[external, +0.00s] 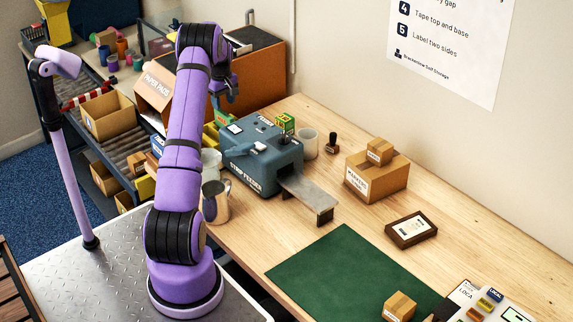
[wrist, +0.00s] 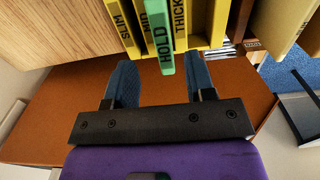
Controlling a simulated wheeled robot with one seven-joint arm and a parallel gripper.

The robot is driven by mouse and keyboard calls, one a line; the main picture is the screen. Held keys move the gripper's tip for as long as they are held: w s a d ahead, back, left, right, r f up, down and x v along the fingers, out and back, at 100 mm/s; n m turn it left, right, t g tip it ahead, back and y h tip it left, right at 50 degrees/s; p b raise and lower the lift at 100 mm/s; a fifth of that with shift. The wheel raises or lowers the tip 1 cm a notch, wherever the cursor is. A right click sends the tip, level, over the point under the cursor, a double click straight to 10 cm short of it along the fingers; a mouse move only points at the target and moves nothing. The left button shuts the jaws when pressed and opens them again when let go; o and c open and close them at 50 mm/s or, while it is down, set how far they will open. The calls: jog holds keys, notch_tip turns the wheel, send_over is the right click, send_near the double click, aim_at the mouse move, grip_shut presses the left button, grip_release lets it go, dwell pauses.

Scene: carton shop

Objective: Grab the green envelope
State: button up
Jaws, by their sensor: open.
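My gripper (wrist: 160,68) is open, with one blue finger on each side of the green end and a gap on both sides. In the external view my gripper (external: 226,88) is up by the brown cabinet at the back, partly hidden by my arm.
Yellow pieces marked SLIM, MID (wrist: 153,28) and THICK (wrist: 180,22) stand close around the green one. A wooden panel (wrist: 50,25) is at the left. The brown cabinet (external: 258,75) stands beside a PAPER PADS carton (external: 153,97); the blue strip feeder (external: 262,155) is in front.

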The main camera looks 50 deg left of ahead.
aim_at(224, 120)
jog(key=f, duration=0.8)
jog(key=shift+s+d, duration=0.15)
jog(key=shift+s, duration=0.05)
jog(key=shift+r, duration=0.1)
grip_shut()
